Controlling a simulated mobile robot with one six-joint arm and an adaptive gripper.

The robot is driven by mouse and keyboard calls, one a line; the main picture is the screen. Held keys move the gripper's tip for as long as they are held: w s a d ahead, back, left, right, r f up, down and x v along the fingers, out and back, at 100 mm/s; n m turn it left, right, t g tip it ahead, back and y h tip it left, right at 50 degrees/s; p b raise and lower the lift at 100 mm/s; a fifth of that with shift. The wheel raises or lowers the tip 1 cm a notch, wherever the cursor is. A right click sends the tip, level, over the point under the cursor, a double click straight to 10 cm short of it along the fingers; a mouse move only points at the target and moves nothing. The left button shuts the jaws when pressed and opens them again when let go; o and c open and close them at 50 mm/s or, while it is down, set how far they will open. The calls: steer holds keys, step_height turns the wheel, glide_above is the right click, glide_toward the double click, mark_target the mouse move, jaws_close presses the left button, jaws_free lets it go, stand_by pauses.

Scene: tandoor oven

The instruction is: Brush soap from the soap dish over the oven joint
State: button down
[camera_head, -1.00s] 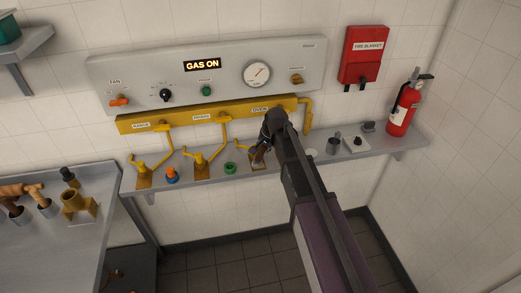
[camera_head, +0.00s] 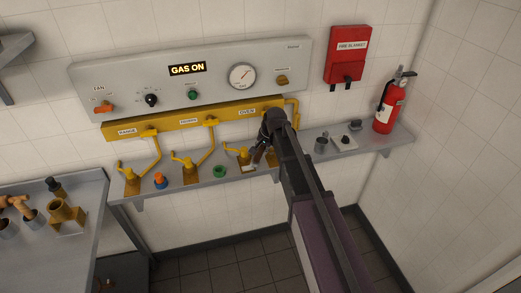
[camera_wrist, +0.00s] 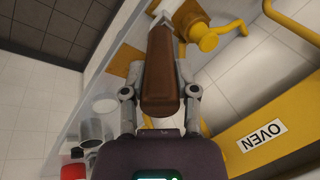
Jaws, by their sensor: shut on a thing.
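My gripper (camera_wrist: 160,106) is shut on the brown wooden handle of a brush (camera_wrist: 160,70). The brush's pale tip end lies close to the yellow oven joint (camera_wrist: 204,36) on the shelf; I cannot tell whether they touch. In the head view the brush (camera_head: 258,156) tilts down from my gripper (camera_head: 268,137), just right of the oven joint (camera_head: 240,153), under the OVEN label. My arm hides part of the shelf there. A white round dish (camera_wrist: 107,106), perhaps the soap dish, shows on the shelf behind my gripper in the wrist view.
The shelf (camera_head: 200,187) also holds yellow range and tandoor fittings, an orange-and-blue part (camera_head: 160,181), a green ring (camera_head: 219,172), a grey cup (camera_head: 320,146) and a fire extinguisher (camera_head: 390,105). The yellow pipe rail (camera_head: 160,127) and gas panel (camera_head: 215,80) are just above. A metal table (camera_head: 75,245) stands left.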

steer(key=shift+f, duration=0.1)
steer(key=shift+a, duration=0.1)
steer(key=shift+s+a, duration=0.25)
steer(key=shift+a, duration=0.55)
steer(key=shift+s+a, duration=0.25)
steer(key=shift+a, duration=0.5)
steer(key=shift+s+a, duration=0.25)
steer(key=shift+a, duration=0.55)
steer(key=shift+d, duration=0.15)
steer(key=shift+w+d, duration=0.2)
steer(key=shift+d, duration=0.35)
steer(key=shift+w+d, duration=0.15)
steer(key=shift+d, duration=0.4)
steer(key=shift+r, duration=0.2)
steer(key=shift+r+p, duration=0.5)
steer(key=shift+p, duration=0.15)
steer(key=shift+r, duration=0.15)
